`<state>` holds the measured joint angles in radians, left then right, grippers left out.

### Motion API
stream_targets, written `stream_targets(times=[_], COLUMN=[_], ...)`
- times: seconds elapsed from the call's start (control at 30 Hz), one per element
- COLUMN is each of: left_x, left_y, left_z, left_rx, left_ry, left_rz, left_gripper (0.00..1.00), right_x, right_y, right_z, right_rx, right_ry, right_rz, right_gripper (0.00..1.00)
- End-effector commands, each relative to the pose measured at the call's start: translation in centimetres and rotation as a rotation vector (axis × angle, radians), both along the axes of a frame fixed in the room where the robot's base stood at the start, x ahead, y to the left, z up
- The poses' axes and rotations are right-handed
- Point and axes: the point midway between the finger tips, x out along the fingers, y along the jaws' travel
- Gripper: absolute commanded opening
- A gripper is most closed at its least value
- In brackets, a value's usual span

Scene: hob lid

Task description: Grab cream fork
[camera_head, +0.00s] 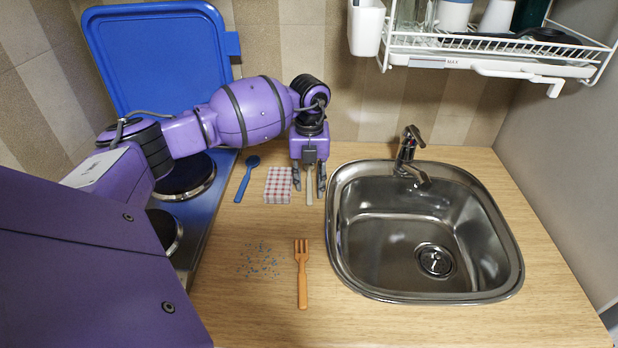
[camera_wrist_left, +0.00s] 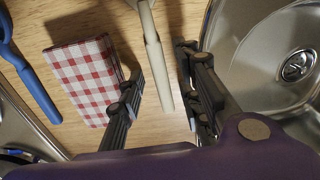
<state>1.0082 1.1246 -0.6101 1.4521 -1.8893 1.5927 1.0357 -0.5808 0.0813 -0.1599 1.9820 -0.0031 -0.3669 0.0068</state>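The cream utensil (camera_head: 309,198), which I take for the cream fork, lies on the wooden counter between the red-checked cloth and the sink. In the left wrist view its long handle (camera_wrist_left: 153,48) shows, but its head is out of frame; in the head view my gripper covers its upper part. My left gripper (camera_head: 309,184) points down over it, with fingers apart on either side of the handle. The left wrist view shows both fingers (camera_wrist_left: 160,66) open, with gaps to the handle. My right gripper is not in view.
The folded cloth (camera_head: 278,185) and a blue spoon (camera_head: 247,178) lie left of my gripper. The sink (camera_head: 336,215) is close on the right. An orange fork (camera_head: 302,275) and blue crumbs (camera_head: 259,262) lie nearer. A dish rack (camera_head: 480,50) hangs above; the hob (camera_head: 205,215) is left.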

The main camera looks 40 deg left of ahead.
Motion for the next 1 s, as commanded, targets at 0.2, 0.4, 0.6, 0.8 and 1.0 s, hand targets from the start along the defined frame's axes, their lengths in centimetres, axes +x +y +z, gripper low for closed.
stream_targets(times=[0.2,0.4,0.6,0.8,1.0], left_x=[0.0,0.0,0.1,0.1,-1.6], left_y=[0.0,0.0,0.0,0.0,-2.2], left_z=[0.0,0.1,0.5,2.7,6.6], left_rx=[0.0,0.0,0.0,-0.001,0.001], left_ry=[0.0,0.0,-0.002,-0.004,-0.005], left_rz=[0.0,0.0,0.001,0.0,-0.005], left_gripper=[0.0,0.0,0.0,0.0,0.0], right_x=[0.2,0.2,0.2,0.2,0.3], right_y=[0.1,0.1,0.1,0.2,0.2], right_z=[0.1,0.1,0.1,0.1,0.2], right_rx=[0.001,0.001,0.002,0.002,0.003], right_ry=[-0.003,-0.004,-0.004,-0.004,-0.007], right_rz=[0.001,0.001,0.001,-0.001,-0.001], right_gripper=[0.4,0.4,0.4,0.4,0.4])
